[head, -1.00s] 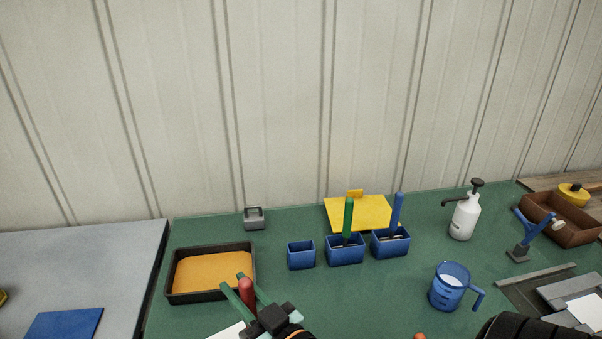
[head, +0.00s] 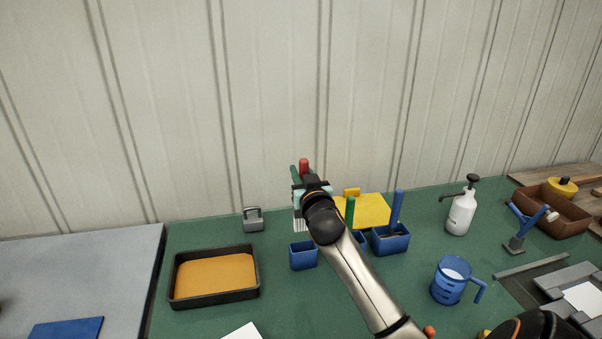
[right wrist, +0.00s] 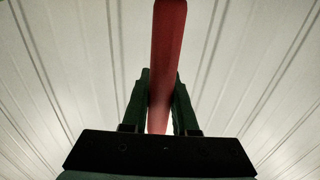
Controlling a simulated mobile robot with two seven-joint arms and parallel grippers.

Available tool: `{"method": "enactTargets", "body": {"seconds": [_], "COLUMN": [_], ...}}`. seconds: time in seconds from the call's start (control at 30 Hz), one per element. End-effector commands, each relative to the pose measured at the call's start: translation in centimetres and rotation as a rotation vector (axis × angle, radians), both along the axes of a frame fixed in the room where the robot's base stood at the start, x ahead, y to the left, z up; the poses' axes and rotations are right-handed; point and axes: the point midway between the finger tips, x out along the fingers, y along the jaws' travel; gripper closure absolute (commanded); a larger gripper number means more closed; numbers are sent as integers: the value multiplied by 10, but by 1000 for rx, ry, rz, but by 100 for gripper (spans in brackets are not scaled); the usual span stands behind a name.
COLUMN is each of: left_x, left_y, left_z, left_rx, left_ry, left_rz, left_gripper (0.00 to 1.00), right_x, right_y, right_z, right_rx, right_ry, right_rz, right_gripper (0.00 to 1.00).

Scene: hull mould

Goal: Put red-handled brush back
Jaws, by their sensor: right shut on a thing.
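The red-handled brush (head: 304,165) is held upright by my right gripper (head: 299,180), which is shut on its handle. Pale bristles show below the gripper in the head view, above and just behind the leftmost blue holder (head: 303,256). In the right wrist view the red handle (right wrist: 166,60) stands between the two dark green fingers (right wrist: 158,100). The leftmost blue holder looks empty. The green-handled brush (head: 350,211) and the blue-handled brush (head: 397,207) stand in the other two holders; my right arm partly hides the middle one. My left gripper is not in view.
A black tray with orange contents (head: 214,302) lies at left. A grey weight-like block (head: 253,219) and a yellow plate (head: 372,210) are behind the holders. A blue jug (head: 450,282), a white pump bottle (head: 461,214) and a brown box (head: 552,220) are at right.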

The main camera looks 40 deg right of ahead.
Motion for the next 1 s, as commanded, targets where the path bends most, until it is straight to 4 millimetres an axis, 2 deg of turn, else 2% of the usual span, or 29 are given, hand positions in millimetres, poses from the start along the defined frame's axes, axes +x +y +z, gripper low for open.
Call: {"method": "enactTargets", "body": {"seconds": [0.3,1.0], "left_x": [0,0], "left_y": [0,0], "left_z": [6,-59], "left_rx": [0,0], "left_ry": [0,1], "left_rz": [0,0], "left_gripper": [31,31], "right_x": [-1,-1], "right_y": [2,1], "right_z": [3,-82], "right_rx": [3,0], "right_ry": [-1,-1], "right_rz": [1,1], "right_gripper": [100,100]}}
